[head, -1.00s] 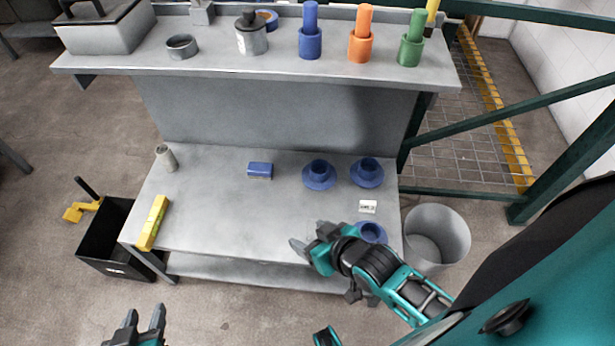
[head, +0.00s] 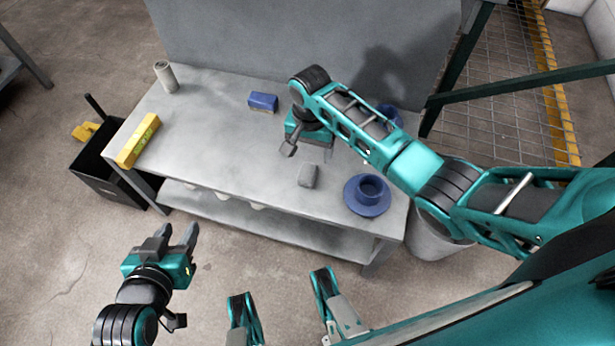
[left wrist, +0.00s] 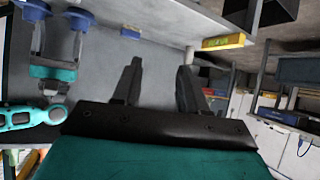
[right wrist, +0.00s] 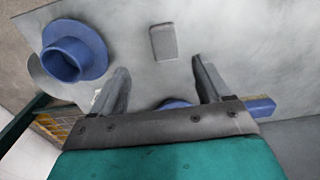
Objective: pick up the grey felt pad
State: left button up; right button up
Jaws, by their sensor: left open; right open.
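The grey felt pad (head: 308,176) is a small rounded block lying flat on the grey workbench (head: 220,135), near its front edge. It also shows whole in the right wrist view (right wrist: 163,42), just beyond the fingertips. My right gripper (head: 307,152) is open and empty above the bench, a little behind the pad in the head view. In the right wrist view its fingers (right wrist: 160,66) are spread wide with the pad's line between them, apart from it. My left gripper (head: 176,234) is open and empty, in front of the bench on the left.
A blue flanged part (head: 368,196) stands right of the pad; another (head: 388,113) is partly hidden behind my right arm. A blue box (head: 263,102), a grey cylinder (head: 165,76) and a yellow bar (head: 138,140) are farther left. A black bin (head: 110,178) stands beside the bench.

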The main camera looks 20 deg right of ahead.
aim_at(308, 172)
notch_tip(308, 172, down, 6)
jog(key=shift+r+b, duration=0.15)
jog(key=shift+b, duration=1)
jog(key=f+b, duration=0.2)
jog(key=f, duration=0.1)
jog(key=f+b, duration=0.1)
jog(key=shift+w+a+f, duration=0.2)
jog(key=shift+w+a, duration=0.05)
jog(key=shift+w, duration=0.05)
jog(key=shift+f, duration=0.2)
jog(key=c, duration=1)
pick_arm(q)
jog(key=f, duration=0.2)
jog(key=d+f, duration=0.1)
jog(key=f, duration=0.1)
jog(key=shift+w+f, duration=0.1)
jog(key=shift+f, duration=0.15)
pick_arm(e)
jog(key=shift+c, duration=0.2)
jog(key=shift+r, duration=0.1)
pick_arm(q)
notch_tip(308, 172, up, 7)
jog(key=a+p, duration=0.1)
jog(key=p, duration=0.8)
jog(key=shift+s, duration=0.35)
pick_arm(e)
notch_tip(308, 172, up, 20)
